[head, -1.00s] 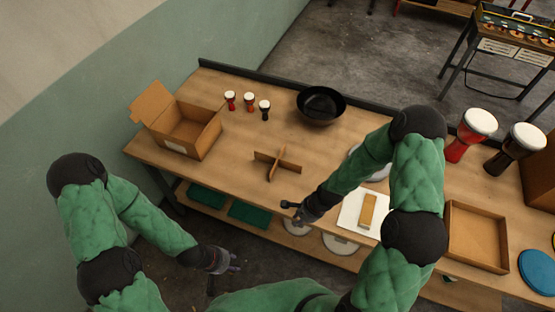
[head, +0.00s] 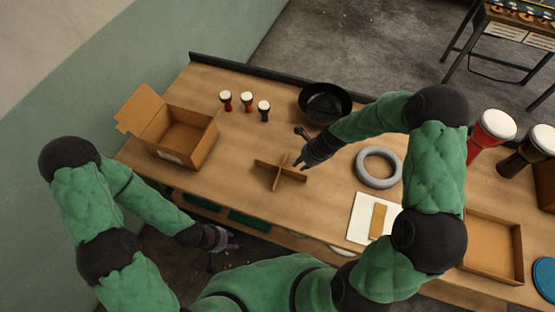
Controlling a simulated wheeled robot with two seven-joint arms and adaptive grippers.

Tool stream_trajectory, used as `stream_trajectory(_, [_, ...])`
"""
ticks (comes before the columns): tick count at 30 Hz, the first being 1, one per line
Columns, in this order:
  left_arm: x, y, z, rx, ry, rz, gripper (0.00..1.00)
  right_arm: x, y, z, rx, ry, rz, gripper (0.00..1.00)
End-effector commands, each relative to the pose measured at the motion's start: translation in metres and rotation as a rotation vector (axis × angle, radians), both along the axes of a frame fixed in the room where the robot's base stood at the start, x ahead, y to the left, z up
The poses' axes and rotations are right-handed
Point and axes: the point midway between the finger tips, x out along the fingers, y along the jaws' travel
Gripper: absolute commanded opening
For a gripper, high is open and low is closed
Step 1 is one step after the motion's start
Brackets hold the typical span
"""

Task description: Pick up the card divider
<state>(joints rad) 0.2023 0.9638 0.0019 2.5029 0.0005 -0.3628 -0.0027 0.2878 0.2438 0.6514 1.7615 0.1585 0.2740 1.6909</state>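The card divider (head: 268,167), two brown card pieces crossed into an X, stands upright on the wooden workbench (head: 222,180). My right gripper (head: 297,149) is open just behind the divider, at its upper right. One finger points back and the other reaches close to the divider's far arm. I cannot tell whether that finger touches it. My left gripper (head: 224,254) is low in front of the bench's front edge, away from the divider; its fingers look spread and empty.
An open cardboard box (head: 183,133) stands at the left. Three small goblet drums (head: 247,102) and a black bowl (head: 325,103) are behind the divider. A grey ring (head: 378,167), white pad (head: 360,217) and shallow tray (head: 490,245) are to the right. Bench left of the divider is clear.

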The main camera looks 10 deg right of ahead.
Motion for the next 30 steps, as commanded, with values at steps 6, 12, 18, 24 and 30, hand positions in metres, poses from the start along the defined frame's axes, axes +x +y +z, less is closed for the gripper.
stream_trajectory(6, [-0.001,0.0,-0.008,0.0,0.002,-0.001,0.4,0.005,0.011,-0.03,0.001,0.004,0.001,0.22])
stream_trajectory(12, [-0.001,0.0,-0.013,0.0,0.002,-0.001,0.4,0.01,0.017,-0.049,0.0,0.002,0.001,0.22])
stream_trajectory(18, [-0.001,0.0,-0.015,0.0,0.001,0.0,0.4,0.012,0.02,-0.056,0.0,0.002,0.001,0.22])
stream_trajectory(24, [-0.001,0.0,-0.024,0.0,0.001,0.0,0.4,0.018,0.03,-0.081,0.001,0.003,0.002,0.22])
stream_trajectory(30, [-0.001,0.0,-0.029,0.0,0.001,0.0,0.4,0.023,0.036,-0.098,0.001,0.002,0.001,0.22])
